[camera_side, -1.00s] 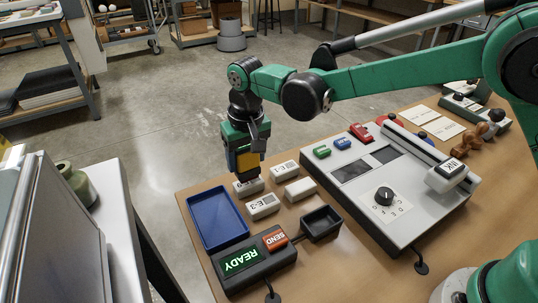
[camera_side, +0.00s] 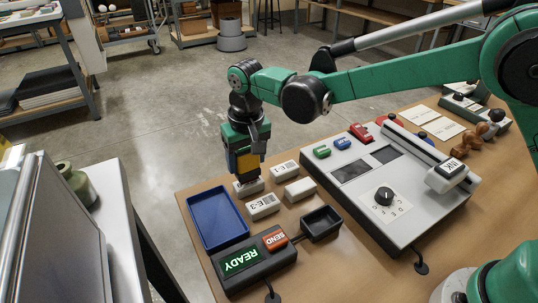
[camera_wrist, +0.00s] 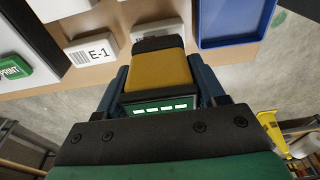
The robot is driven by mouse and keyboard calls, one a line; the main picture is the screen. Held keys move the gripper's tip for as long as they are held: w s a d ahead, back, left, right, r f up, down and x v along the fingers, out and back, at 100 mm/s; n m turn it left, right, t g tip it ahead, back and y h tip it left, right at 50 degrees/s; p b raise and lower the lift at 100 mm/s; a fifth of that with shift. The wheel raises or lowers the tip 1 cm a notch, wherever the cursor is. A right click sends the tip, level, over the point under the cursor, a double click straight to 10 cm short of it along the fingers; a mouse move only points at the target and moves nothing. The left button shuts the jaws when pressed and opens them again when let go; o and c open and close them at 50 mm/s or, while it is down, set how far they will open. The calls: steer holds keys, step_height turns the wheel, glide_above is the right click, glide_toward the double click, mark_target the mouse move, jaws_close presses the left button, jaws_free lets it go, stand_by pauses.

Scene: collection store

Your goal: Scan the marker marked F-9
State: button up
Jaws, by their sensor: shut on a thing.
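My gripper (camera_side: 246,150) is shut on a yellow and black hand-held device (camera_side: 244,162), which looks like a scanner. In the wrist view the device (camera_wrist: 158,72) sits between my fingers, with a green display bearing white blocks. Just below it is a white marker block (camera_side: 249,189), largely hidden, its label unreadable; I cannot tell whether they touch. Nearby lie the marker E-1 (camera_side: 285,170), a marker that seems to read E-3 (camera_side: 263,206), and another white block (camera_side: 299,189) with no readable label. E-1 also shows in the wrist view (camera_wrist: 92,52). I see no readable F-9.
A blue tray (camera_side: 216,219) lies left of the markers. In front are a READY display box (camera_side: 250,265) with a red SEND button (camera_side: 275,239) and a black open holder (camera_side: 321,223). A grey console (camera_side: 390,185) with a knob stands to the right. The table edge is close behind.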

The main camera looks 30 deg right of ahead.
steer(key=shift+f, duration=0.45)
stand_by(1.1)
steer(key=shift+r, duration=3.55)
